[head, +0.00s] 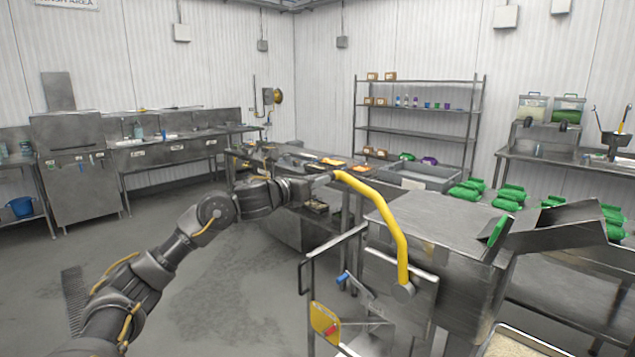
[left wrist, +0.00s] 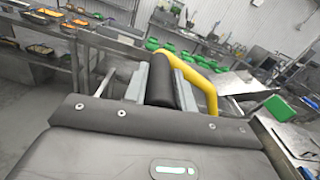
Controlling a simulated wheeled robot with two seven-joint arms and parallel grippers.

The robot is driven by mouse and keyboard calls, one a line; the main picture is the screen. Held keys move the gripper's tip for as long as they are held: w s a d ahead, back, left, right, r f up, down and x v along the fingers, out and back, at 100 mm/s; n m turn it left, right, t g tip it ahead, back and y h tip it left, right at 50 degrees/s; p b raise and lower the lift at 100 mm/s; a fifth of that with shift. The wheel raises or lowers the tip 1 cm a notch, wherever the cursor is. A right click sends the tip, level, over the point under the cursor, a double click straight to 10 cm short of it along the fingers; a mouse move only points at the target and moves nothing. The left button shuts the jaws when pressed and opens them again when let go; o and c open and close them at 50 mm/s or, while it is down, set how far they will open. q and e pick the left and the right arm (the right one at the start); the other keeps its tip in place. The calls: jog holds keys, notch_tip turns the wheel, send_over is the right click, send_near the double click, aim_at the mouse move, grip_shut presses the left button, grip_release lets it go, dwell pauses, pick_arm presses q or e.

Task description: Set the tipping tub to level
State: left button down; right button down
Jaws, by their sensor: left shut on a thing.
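The tipping tub (head: 440,219) is a grey steel box in the metal frame at the right in the head view. A bent yellow lever (head: 398,232) rises from a pivot on its near side. I cannot tell exactly how far the tub is from level. My left gripper (head: 328,178) is shut on the lever's upper end. In the left wrist view the fingers of my left gripper (left wrist: 163,82) close around a black grip (left wrist: 162,88), with the yellow lever (left wrist: 200,77) running behind it. My right gripper is not in view.
A steel chute (head: 555,237) with a green edge lies right of the tub. Green bags (head: 468,192) rest on a table behind. Frame rails (head: 335,248) stand in front of the tub. A pan of rice (head: 508,345) is at the bottom. Open floor (head: 200,285) lies left.

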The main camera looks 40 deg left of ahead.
pick_arm(q)
jog(key=c, duration=1.4)
grip_release()
jog(key=shift+a+f, duration=0.1)
jog(key=shift+f, duration=0.2)
jog(key=shift+o, duration=1.2)
jog(key=shift+a, duration=0.15)
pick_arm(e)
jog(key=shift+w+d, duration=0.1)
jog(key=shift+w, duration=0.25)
pick_arm(q)
jog(key=shift+s, duration=0.15)
jog(key=shift+s+b, duration=0.35)
jog(key=s+b, duration=0.1)
jog(key=s, duration=0.2)
jog(key=s+a+b, duration=0.1)
jog(key=s+b, duration=0.1)
jog(key=s, duration=0.1)
jog(key=s+b, duration=0.2)
jog(key=s, duration=0.1)
jog(key=shift+s+a, duration=0.25)
jog(key=shift+s, duration=0.1)
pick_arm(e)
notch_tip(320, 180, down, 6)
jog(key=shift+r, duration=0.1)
